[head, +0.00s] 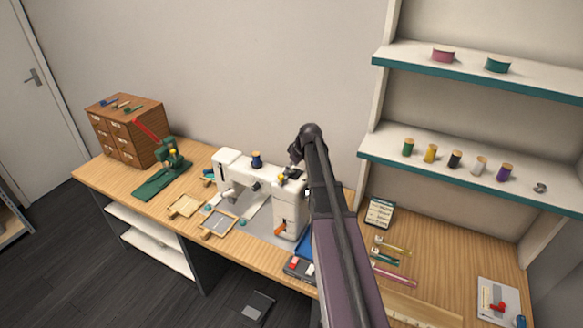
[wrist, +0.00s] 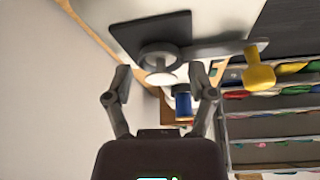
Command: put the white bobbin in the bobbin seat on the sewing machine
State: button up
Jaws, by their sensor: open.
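The white sewing machine (head: 236,168) stands on the wooden table. On its top right end is a dark fitting with a yellow part (head: 290,174). In the wrist view a dark plate (wrist: 120,36) carries a dark round ring, apparently the bobbin seat (wrist: 152,48), with an arm leading to a yellow knob (wrist: 260,76). A pale disc, possibly the white bobbin (wrist: 160,78), shows at the ring's near edge; I cannot tell whether it sits in the ring. My gripper (wrist: 160,76) is open, its fingertips apart on either side of the disc. My arm partly hides the gripper in the head view.
A blue spool (head: 257,160) stands on the machine top; it also shows just beyond my fingers (wrist: 183,103). A wooden drawer box (head: 126,131) and green tool (head: 165,178) stand left.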

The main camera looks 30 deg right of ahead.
jog(key=shift+r, duration=0.2)
jog(key=shift+p+v, duration=1.05)
jog(key=shift+p, duration=0.1)
jog(key=p+v, duration=0.9)
jog(key=v, duration=0.1)
jog(key=shift+s, duration=0.1)
jog(key=shift+a, duration=0.1)
jog(key=s+a+f+m+g+h, duration=0.1)
jog(key=s+a+m+g, duration=0.3)
jog(key=s+a, duration=1.7)
jog(key=a+m+h, duration=0.1)
jog(key=a, duration=0.3)
jog(key=shift+f+m, duration=0.25)
jog(key=shift+m, duration=0.05)
jog(key=shift+a, duration=0.15)
